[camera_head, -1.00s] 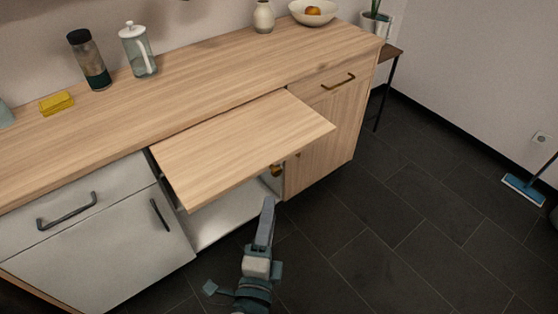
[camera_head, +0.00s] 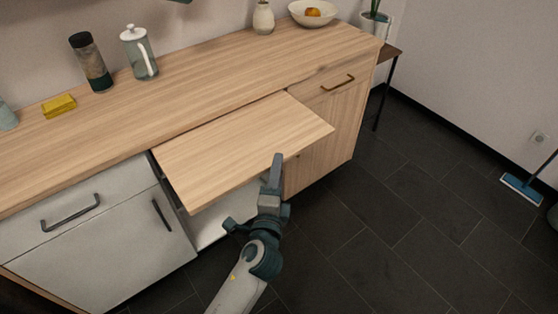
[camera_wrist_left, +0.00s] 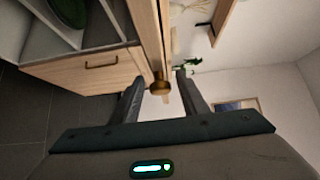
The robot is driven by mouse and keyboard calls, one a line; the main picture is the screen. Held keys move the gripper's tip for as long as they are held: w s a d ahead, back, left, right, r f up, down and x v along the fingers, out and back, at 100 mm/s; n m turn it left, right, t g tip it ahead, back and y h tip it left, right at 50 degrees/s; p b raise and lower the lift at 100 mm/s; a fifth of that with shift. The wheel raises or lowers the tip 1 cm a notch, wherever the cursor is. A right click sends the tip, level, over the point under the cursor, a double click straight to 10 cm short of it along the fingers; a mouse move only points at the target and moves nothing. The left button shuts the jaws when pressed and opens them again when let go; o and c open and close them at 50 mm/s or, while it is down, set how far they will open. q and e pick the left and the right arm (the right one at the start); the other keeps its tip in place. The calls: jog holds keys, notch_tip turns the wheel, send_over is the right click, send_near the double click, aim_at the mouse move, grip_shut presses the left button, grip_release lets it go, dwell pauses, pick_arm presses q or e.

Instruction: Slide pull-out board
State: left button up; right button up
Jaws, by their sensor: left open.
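The light wood pull-out board (camera_head: 235,148) sticks out from under the counter's front edge, above an open white compartment. In the left wrist view the board (camera_wrist_left: 147,25) shows nearly edge-on, with a round brass knob (camera_wrist_left: 159,88) on its front edge. My left gripper (camera_head: 277,160) is at the board's front edge, towards its right corner. In the wrist view its open fingers (camera_wrist_left: 159,98) stand on either side of the knob, with gaps showing. The knob is hidden in the head view. My right gripper is not in view.
The wood countertop (camera_head: 215,75) holds a yellow sponge (camera_head: 59,106), a dark jar (camera_head: 91,62), a press pot (camera_head: 139,52), a vase (camera_head: 263,18) and a bowl (camera_head: 312,13). White fronts with dark handles flank the board's left.

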pick_arm(q)
jog(key=shift+w+d, duration=0.15)
jog(key=shift+w, duration=0.65)
jog(key=shift+w+d, duration=0.1)
jog(key=shift+w, duration=0.65)
jog(key=shift+c, duration=0.5)
